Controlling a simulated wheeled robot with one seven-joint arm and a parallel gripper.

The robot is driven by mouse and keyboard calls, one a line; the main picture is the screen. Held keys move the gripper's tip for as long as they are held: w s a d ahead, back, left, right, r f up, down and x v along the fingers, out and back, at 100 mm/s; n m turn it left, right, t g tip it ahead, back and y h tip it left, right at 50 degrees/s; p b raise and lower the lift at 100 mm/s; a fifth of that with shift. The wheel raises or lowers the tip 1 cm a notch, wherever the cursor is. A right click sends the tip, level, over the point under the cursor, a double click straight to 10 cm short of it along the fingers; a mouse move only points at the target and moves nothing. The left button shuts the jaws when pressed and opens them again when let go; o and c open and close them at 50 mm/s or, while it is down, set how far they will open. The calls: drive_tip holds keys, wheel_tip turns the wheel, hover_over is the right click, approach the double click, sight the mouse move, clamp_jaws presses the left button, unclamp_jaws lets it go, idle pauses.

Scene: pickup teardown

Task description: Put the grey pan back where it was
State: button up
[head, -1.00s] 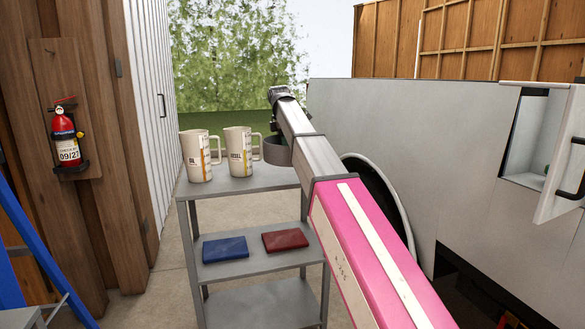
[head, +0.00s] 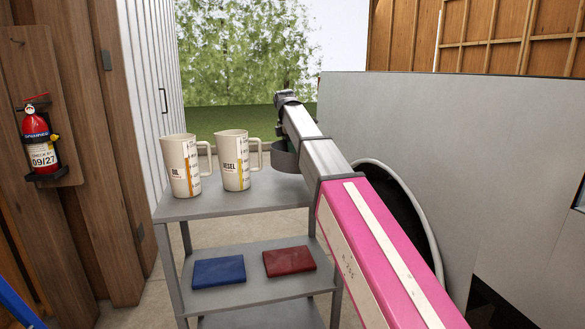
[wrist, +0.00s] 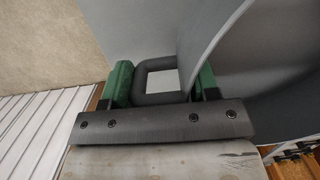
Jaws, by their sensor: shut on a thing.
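The grey pan (head: 285,158) shows in the head view at the right end of the shelf's top, partly behind my arm. I cannot tell from here whether it rests on the shelf or hangs just over it. In the wrist view its curved wall (wrist: 235,55) fills the upper right, and its dark loop handle (wrist: 160,98) sits between the green fingers. My gripper (wrist: 162,82) is shut on that handle. In the head view the fingers are mostly hidden by the arm.
A grey metal shelf (head: 215,207) carries an OIL jug (head: 182,165) and a DIESEL jug (head: 234,160) left of the pan. A blue book-like item (head: 218,271) and a red one (head: 289,261) lie on the middle shelf. A large grey panel (head: 470,150) stands at right.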

drive_tip(key=shift+f, duration=3.4)
drive_tip(key=shift+f, duration=0.15)
drive_tip(key=o, duration=1.4)
drive_tip(key=shift+c, duration=0.2)
wheel_tip(320, 180, up, 12)
drive_tip(key=a, duration=0.1)
drive_tip(key=shift+s+a, duration=0.15)
drive_tip(key=shift+a, duration=0.05)
